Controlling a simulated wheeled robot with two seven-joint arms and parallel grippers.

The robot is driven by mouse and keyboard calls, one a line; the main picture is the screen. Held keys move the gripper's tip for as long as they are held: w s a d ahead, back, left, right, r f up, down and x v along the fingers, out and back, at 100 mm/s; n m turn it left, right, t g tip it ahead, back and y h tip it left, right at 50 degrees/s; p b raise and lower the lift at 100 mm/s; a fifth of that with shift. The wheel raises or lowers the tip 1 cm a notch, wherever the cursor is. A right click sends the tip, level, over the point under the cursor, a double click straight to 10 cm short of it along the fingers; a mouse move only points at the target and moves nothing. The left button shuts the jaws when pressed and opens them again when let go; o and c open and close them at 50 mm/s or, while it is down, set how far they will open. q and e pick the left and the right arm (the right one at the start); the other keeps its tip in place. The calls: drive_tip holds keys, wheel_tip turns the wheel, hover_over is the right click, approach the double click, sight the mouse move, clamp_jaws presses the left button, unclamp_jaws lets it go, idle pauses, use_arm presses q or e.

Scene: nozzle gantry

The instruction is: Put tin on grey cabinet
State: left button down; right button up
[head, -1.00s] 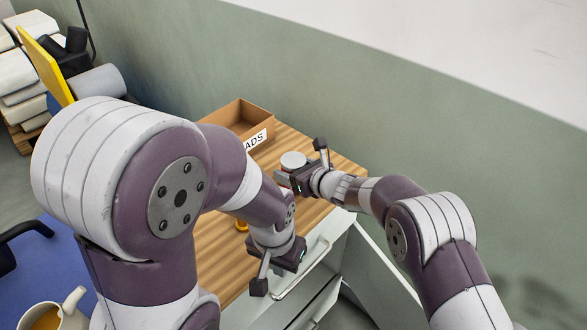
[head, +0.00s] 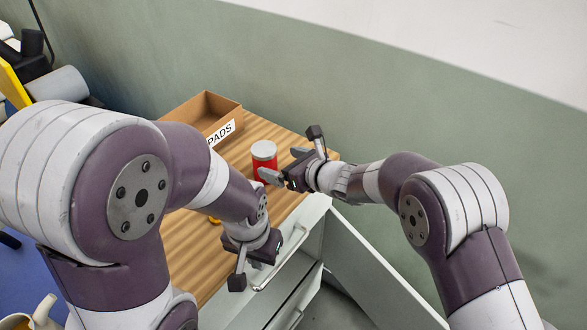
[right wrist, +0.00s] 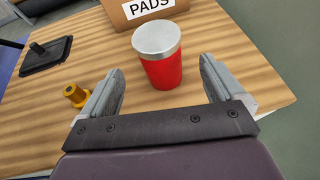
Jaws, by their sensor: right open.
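The tin (head: 264,160) is red with a silver lid and stands upright on the striped wooden top (head: 184,262). It also shows in the right wrist view (right wrist: 164,68), ahead of and between the fingers. My right gripper (head: 284,164) is open and empty, just right of the tin; in the right wrist view (right wrist: 160,86) the tin stands beyond its spread fingers. The grey cabinet (head: 272,300), with drawers and handles, is below the wooden top's front edge. My left gripper (head: 252,262) hangs over that edge; its jaw state is unclear.
A brown box labelled PADS (head: 204,112) stands behind the tin. A small brass-coloured piece (right wrist: 76,96) and a black tray (right wrist: 46,56) are left of the tin. A grey panel (head: 365,268) juts out at the right. A green wall (head: 330,95) is behind.

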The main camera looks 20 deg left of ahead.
drive_tip(key=v, duration=0.4)
drive_tip(key=shift+s+d+r, duration=0.1)
drive_tip(key=shift+s+d, duration=0.1)
drive_tip(key=d+f+m+t+h, duration=0.25)
drive_tip(key=d+m+h, duration=0.65)
drive_tip(key=d+m, duration=1.55)
drive_tip(key=s+d+f+m+g+h, duration=0.1)
drive_tip(key=s+d+m, duration=0.4)
drive_tip(key=s+m, duration=0.5)
drive_tip(key=s+d+f+m+g+h, duration=0.1)
drive_tip(key=s+d+f+m+g, duration=0.2)
drive_tip(key=s+m, duration=0.7)
drive_tip(key=d+m+g, duration=0.2)
drive_tip(key=m+g, duration=0.1)
drive_tip(key=shift+d+m+h, duration=0.25)
drive_tip(key=shift+m+h, duration=0.1)
drive_tip(key=shift+h, duration=0.05)
